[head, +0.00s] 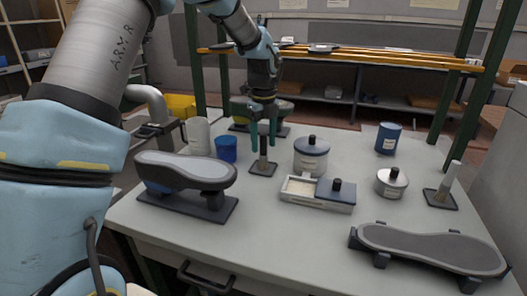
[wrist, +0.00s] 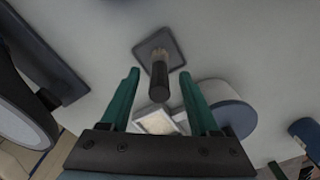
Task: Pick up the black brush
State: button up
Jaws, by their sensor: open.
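The black brush (head: 263,155) stands upright on a small dark square plate (head: 258,174) near the middle of the table. My gripper (head: 264,138) points down over it, with its two green fingers apart on either side of the handle's upper part. In the wrist view the dark handle (wrist: 160,82) shows between the open fingers (wrist: 159,76), with a gap on both sides. The brush's foot on its plate (wrist: 172,42) shows beyond the fingertips.
Close to the right are a round grey tin (head: 311,160) and an open box (head: 320,207). A blue cup (head: 226,149) stands to the left. A light-handled brush (head: 446,184) is at the far right.

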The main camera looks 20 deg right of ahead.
jog(key=shift+f, duration=0.85)
jog(key=shift+c, duration=0.2)
grip_shut()
